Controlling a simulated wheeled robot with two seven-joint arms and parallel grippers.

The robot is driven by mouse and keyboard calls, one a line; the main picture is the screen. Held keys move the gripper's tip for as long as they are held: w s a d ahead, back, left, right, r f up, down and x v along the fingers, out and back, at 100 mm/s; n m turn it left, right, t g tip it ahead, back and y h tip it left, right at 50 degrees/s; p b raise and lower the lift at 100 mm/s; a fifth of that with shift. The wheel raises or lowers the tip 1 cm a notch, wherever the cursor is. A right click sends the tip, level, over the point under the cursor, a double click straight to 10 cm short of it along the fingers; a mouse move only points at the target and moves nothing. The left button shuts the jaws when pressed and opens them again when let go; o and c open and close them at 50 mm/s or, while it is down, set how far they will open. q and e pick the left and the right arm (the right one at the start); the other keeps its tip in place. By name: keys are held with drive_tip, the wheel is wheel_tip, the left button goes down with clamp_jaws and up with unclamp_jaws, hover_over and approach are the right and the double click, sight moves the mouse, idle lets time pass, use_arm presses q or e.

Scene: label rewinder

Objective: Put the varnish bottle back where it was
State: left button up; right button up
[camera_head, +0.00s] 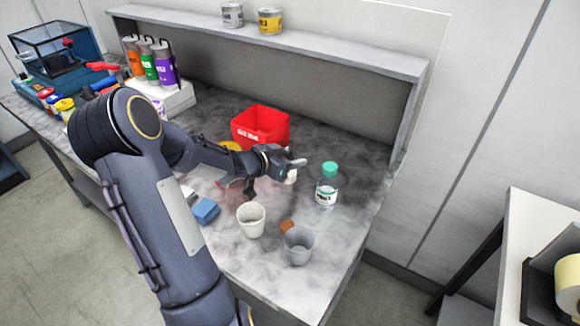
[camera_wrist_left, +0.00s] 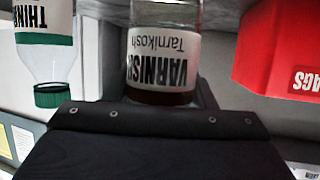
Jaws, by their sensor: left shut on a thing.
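The varnish bottle (camera_wrist_left: 163,62) fills the middle of the left wrist view, its white label reading upside down and dark liquid showing at one end. My left gripper (camera_head: 288,166) is shut on it. In the head view the bottle is mostly hidden by the gripper; only a small white part shows beneath the fingers. I cannot tell whether its base touches the bench. My gripper is between the red rags bin (camera_head: 252,131) and the clear thinner bottle with a green cap (camera_head: 326,193). The thinner bottle also shows in the left wrist view (camera_wrist_left: 45,52). My right gripper is not in view.
On the grey bench (camera_head: 345,262), a white cup (camera_head: 251,222), a grey cup (camera_head: 298,247) and a brown piece (camera_head: 286,226) stand in front. A blue block (camera_head: 206,211) lies left.

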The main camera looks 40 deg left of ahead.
use_arm(q)
drive_tip(key=shift+w+a+f+b, duration=0.15)
drive_tip(key=shift+f+b, duration=0.15)
drive_tip(key=shift+f, duration=1.4)
drive_tip(key=shift+f, duration=0.1)
drive_tip(key=shift+f, duration=0.15)
drive_tip(key=o, duration=1)
